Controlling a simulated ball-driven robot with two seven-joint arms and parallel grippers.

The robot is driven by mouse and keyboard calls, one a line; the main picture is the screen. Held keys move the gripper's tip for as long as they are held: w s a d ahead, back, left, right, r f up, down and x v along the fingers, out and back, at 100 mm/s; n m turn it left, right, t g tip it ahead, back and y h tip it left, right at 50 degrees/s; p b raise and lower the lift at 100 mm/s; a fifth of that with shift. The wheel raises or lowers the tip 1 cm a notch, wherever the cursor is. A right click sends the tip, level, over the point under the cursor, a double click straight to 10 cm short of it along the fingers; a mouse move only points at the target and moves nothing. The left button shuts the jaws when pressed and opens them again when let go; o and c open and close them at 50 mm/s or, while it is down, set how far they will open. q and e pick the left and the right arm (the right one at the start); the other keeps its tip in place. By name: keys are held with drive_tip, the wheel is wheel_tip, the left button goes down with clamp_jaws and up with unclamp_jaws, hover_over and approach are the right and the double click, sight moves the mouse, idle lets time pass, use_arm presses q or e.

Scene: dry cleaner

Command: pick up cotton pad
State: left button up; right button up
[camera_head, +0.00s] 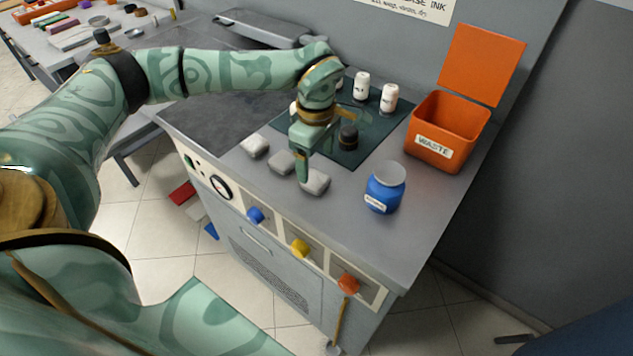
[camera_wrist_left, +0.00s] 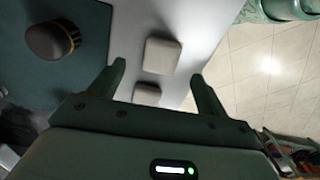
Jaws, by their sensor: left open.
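Three white cotton pads lie in a slanting row on the grey counter in the head view: a left one (camera_head: 254,147), a middle one (camera_head: 280,163) and a front right one (camera_head: 317,183). My left gripper (camera_head: 303,172) is open and points down over the row, partly covering the middle and front right pads. In the left wrist view, one pad (camera_wrist_left: 162,55) shows ahead between the open fingers of the left gripper (camera_wrist_left: 158,72). A second pad (camera_wrist_left: 147,94) lies nearer, partly hidden by the gripper body. Nothing is held. My right gripper does not show.
A blue jar (camera_head: 385,190) stands right of the pads. An orange waste bin (camera_head: 439,151) with its lid up stands behind it. A dark teal mat (camera_head: 376,143) carries a black knob-like object (camera_head: 348,138) and several white bottles (camera_head: 389,98). The counter's front edge (camera_head: 290,215) is close.

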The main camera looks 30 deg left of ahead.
sight(315, 178)
use_arm(q)
wheel_tip(315, 178, down, 5)
drive_tip(key=shift+a+f+b, duration=0.1)
drive_tip(key=shift+f+b, duration=0.05)
drive_tip(key=shift+b, duration=0.6)
drive_tip(key=shift+s, duration=0.1)
drive_tip(key=c, duration=1)
